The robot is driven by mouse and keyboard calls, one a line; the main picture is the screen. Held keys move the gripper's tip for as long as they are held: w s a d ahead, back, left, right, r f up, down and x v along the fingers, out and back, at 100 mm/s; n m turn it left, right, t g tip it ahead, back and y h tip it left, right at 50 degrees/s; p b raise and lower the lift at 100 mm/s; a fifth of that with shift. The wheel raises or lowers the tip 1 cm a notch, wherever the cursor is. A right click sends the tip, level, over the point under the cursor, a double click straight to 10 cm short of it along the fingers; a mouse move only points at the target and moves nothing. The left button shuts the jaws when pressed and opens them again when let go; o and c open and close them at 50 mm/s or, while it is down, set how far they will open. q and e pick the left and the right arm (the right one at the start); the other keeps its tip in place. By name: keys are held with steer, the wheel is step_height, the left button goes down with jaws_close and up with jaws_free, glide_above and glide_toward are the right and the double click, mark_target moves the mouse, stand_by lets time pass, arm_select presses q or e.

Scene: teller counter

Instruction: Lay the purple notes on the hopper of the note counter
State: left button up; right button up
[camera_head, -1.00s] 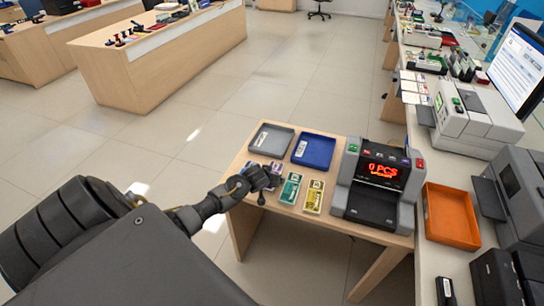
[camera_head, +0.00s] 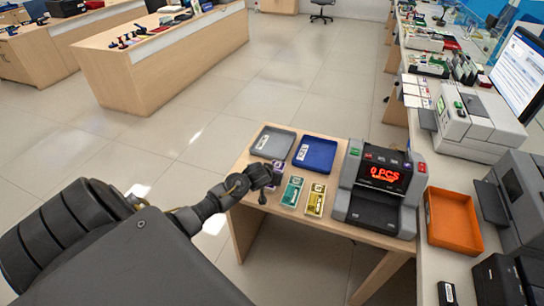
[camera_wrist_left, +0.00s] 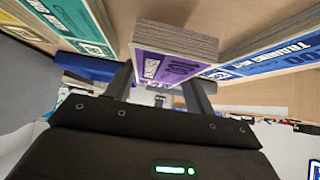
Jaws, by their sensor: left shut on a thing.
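My left gripper (camera_head: 262,178) is over the left front part of the small wooden table. It is shut on the purple notes (camera_head: 277,168), a thick bundle that is mostly hidden behind it in the head view. In the left wrist view the purple bundle (camera_wrist_left: 170,62) sits between the two fingers (camera_wrist_left: 160,88). The note counter (camera_head: 378,190) stands at the table's right side, its red display reading 0 PCS. Its hopper (camera_head: 381,174) is hard to make out at this size. My right gripper is not in view.
Green notes (camera_head: 291,192) and yellow notes (camera_head: 315,200) lie between the gripper and the counter. A blue bundle (camera_wrist_left: 272,52) shows in the wrist view. A grey tray (camera_head: 272,142) and a blue tray (camera_head: 314,153) lie behind. An orange tray (camera_head: 453,218) is right of the counter.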

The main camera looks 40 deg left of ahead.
arm_select(q)
steer(key=s+d+r, duration=0.1)
steer(key=r, duration=0.1)
steer(key=s+d+r, duration=0.1)
steer(key=r, duration=0.1)
steer(key=s+d+r, duration=0.1)
steer(key=s+r, duration=0.1)
steer(key=shift+r, duration=0.3)
steer(key=s+d+r+b, duration=0.2)
steer(key=s+d+r, duration=0.2)
steer(key=s, duration=0.3)
steer(key=shift+s+d, duration=0.15)
steer(key=shift+d, duration=0.5)
